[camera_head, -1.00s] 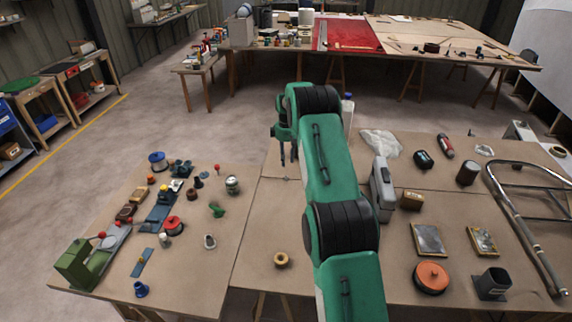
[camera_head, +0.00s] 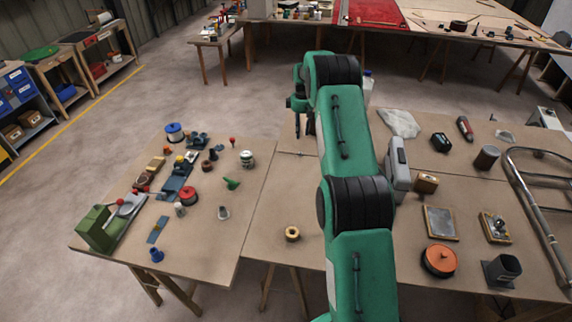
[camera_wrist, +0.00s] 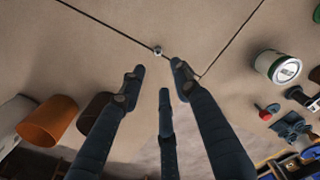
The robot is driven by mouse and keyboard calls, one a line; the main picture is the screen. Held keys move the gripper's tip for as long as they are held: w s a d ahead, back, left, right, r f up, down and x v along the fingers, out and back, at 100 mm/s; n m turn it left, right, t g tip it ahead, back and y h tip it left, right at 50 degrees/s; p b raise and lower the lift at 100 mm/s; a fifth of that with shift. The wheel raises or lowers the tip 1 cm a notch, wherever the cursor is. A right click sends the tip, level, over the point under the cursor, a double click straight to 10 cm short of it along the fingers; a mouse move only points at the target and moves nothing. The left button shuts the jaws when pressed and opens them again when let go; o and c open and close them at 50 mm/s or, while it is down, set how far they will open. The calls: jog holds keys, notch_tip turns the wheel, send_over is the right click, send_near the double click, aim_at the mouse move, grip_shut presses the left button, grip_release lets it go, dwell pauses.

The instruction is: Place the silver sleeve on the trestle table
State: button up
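A tiny silver piece, which looks like the silver sleeve (camera_wrist: 158,51), rests on the tan trestle table top (camera_wrist: 115,30) near a seam in the wrist view. It shows as a small speck (camera_head: 300,154) in the head view, too small there to make out its shape. My gripper (camera_wrist: 160,78) has three dark fingers spread apart with nothing between them. The sleeve lies just beyond the fingertips, apart from them. In the head view my gripper (camera_head: 305,134) points down over the back of the table (camera_head: 262,212).
A green-and-white tin (camera_head: 247,159), a red pin (camera_head: 232,141) and a green piece (camera_head: 231,183) lie to the left. A brass ring (camera_head: 292,234) lies nearer. A grey case (camera_head: 398,165) stands to the right. Bare table surrounds the sleeve.

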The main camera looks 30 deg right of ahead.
jog(key=s+a+r+m+t, duration=0.1)
jog(key=s+a+r, duration=0.4)
jog(key=a+r, duration=0.55)
jog(key=s+a+r+m+t, duration=0.1)
jog(key=s+a+r, duration=0.5)
jog(key=a+r, duration=0.45)
jog(key=s+a+r+m+t, duration=0.1)
jog(key=s+a+r, duration=0.55)
jog(key=r, duration=0.65)
jog(key=s+a+r+m+t, duration=0.1)
jog(key=s+a+r, duration=0.2)
jog(key=s+a, duration=0.5)
jog(key=s+a+r, duration=0.2)
jog(key=s+a, duration=0.3)
jog(key=s, duration=0.5)
jog(key=s+a+f, duration=0.2)
jog(key=s+a, duration=0.1)
jog(key=s, duration=0.5)
jog(key=s+a+f+m+t, duration=0.1)
jog(key=s+a+f, duration=0.1)
jog(key=s, duration=0.6)
jog(key=shift+s+a+f+t, duration=0.3)
jog(key=shift+a, duration=0.4)
